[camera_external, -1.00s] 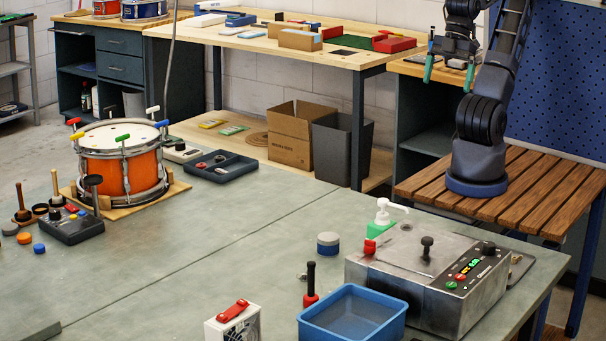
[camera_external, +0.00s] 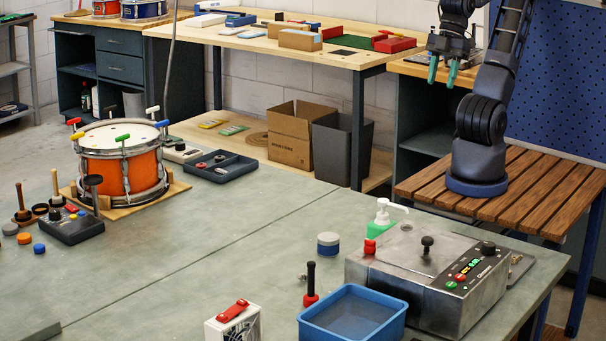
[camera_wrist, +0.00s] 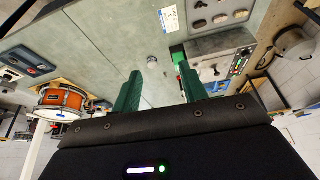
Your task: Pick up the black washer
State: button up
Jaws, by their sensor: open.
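My gripper (camera_external: 443,72) is open and empty, raised high at the upper right in the external view, above and behind the grey workbench (camera_external: 200,240). Its two green fingers stand apart in the wrist view (camera_wrist: 160,88), with nothing between them. A dark divided tray (camera_external: 240,168) lies right of the orange drum (camera_external: 110,165). It holds small red and dark round parts; I cannot tell whether one is the black washer. A small dark ring (camera_external: 40,209) lies among tools at the left of the bench. My gripper is far from both.
The metal machine (camera_external: 440,280), blue bin (camera_external: 352,315), soap pump (camera_external: 383,215) and grey-blue cylinder (camera_external: 328,243) crowd the bench's right side. A black-handled tool (camera_external: 311,283) stands upright there. The bench middle is clear.

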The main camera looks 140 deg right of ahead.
jog(key=w+d+m, duration=0.5)
jog(key=w+d, duration=0.7)
jog(key=w+d+f+m+g+h, duration=0.1)
jog(key=w+d+f+m, duration=0.15)
jog(key=d, duration=0.65)
jog(key=w+d+f+m+h, duration=0.15)
jog(key=w+d, duration=0.25)
jog(key=d, duration=0.4)
jog(key=m+g+h, duration=0.2)
jog(key=m+g, duration=0.2)
jog(key=m, duration=0.4)
send_near(220, 157)
jog(key=shift+s+d+f, duration=0.2)
jog(key=shift+d+f, duration=0.75)
jog(key=shift+f, duration=0.2)
jog(key=shift+a+x, duration=0.15)
jog(key=shift+x, duration=1.2)
jog(key=shift+a+x, duration=0.1)
jog(key=shift+x, duration=1.25)
jog(key=shift+f, duration=0.1)
jog(key=c, duration=0.7)
